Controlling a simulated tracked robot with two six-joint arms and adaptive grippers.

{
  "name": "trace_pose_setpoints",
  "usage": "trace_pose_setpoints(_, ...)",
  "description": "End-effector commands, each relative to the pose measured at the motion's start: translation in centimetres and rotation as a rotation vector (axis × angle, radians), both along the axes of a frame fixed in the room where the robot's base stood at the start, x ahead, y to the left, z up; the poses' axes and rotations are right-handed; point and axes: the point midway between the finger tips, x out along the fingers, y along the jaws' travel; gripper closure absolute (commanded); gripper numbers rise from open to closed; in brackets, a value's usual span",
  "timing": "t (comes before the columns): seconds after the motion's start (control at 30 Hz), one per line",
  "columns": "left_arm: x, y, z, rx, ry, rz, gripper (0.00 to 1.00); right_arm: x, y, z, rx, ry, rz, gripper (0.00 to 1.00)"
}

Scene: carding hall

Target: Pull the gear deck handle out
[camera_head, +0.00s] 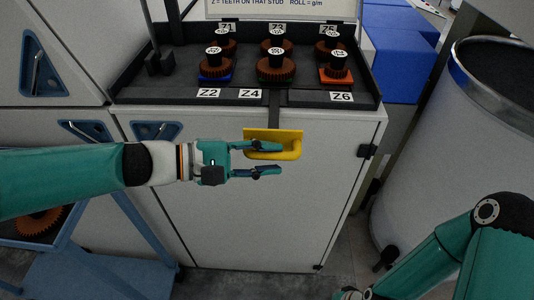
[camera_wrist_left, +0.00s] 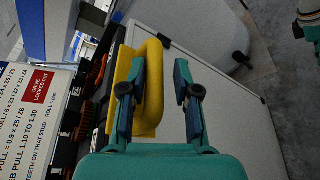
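The yellow gear deck handle (camera_head: 289,150) sticks out from the front of the white machine, below the black gear deck (camera_head: 304,97). Its yellow back plate (camera_head: 262,134) is upright. My left gripper (camera_head: 278,158) is open at the handle, with its upper finger overlapping the handle and its lower finger below it. In the left wrist view, the handle (camera_wrist_left: 153,75) shows behind and beside one finger, partly within the gap; I cannot tell if they touch. My right gripper (camera_head: 350,293) is barely visible at the bottom edge, and its state is unclear.
Several brown gears (camera_head: 276,69) with black knobs stand on the deck. A blue cart (camera_head: 105,262) stands at lower left, and a large white drum (camera_head: 445,150) at right. A black latch (camera_head: 367,151) is on the cabinet's right edge. Floor shows at lower middle.

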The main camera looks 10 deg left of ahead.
Motion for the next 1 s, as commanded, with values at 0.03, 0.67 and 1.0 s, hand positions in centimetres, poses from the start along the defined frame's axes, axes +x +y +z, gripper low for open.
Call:
trace_pose_setpoints(0.03,0.0,0.0,0.0,0.000,-0.001,-0.002,0.71,0.0,0.0,0.0,0.000,0.000,0.000,0.71)
trace_pose_setpoints(0.67,-0.2,1.0,0.4,-0.002,-0.005,0.007,0.71,0.0,0.0,0.1,0.000,0.000,0.000,0.71)
trace_pose_setpoints(1.0,-2.6,6.6,1.7,0.000,-0.005,0.010,0.71,0.0,0.0,0.1,0.000,0.000,0.000,0.71)
